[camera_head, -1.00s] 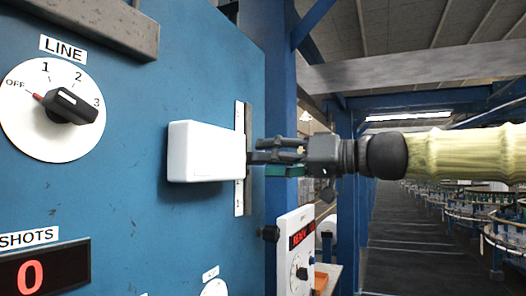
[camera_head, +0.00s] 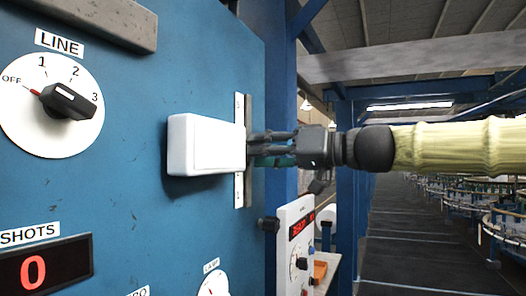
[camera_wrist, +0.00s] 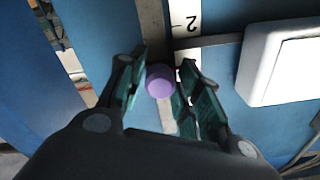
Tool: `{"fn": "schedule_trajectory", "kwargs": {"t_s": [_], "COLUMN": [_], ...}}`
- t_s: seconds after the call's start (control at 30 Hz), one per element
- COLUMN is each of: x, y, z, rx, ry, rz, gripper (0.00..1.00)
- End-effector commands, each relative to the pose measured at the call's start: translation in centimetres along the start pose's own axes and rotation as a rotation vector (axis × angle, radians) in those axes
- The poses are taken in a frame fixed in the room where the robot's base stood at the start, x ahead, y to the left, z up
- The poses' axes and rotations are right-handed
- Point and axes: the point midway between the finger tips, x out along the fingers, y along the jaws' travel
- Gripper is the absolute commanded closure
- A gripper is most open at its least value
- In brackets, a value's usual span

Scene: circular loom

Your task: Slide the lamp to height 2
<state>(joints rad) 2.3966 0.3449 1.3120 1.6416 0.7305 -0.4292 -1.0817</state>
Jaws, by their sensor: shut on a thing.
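The lamp is a white box (camera_head: 207,146) standing out from the blue panel, beside an upright slide strip (camera_head: 239,190). In the wrist view, the lamp (camera_wrist: 284,62) is at the right, with a grey bar (camera_wrist: 215,41) running from it toward the slide. A purple round knob (camera_wrist: 160,80) sits between my fingertips. A white scale label with a 2 (camera_wrist: 191,22) is close beside the bar. My gripper (camera_head: 262,142) is at the slide, right of the lamp, shut on the knob; it also shows in the wrist view (camera_wrist: 163,82). The head view hides the knob.
A LINE dial (camera_head: 66,102) and a SHOTS display (camera_head: 42,268) are on the panel at left. A grey ledge (camera_head: 95,18) juts out above. A smaller dial (camera_head: 213,284) is below the lamp. A white control box (camera_head: 297,245) stands below my gripper.

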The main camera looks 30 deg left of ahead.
Motion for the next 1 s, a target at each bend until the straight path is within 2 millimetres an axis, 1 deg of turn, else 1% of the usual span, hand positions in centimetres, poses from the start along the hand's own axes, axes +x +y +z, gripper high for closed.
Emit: {"fn": "schedule_trajectory", "kwargs": {"t_s": [0.13, 0.27, 0.6, 0.7, 1.0], "x": [0.0, 0.0, 0.0, 0.0, 0.0], "y": [0.1, 0.3, 1.7, 2.0, 2.0], "z": [0.1, 0.7, 3.6, 4.1, 4.1], "rx": [0.001, 0.001, 0.003, 0.004, 0.004], "ry": [0.000, 0.000, -0.001, -0.001, -0.001], "rz": [0.000, 0.000, 0.000, -0.001, -0.001], "gripper": [1.00, 1.00, 1.00, 1.00, 1.00]}}
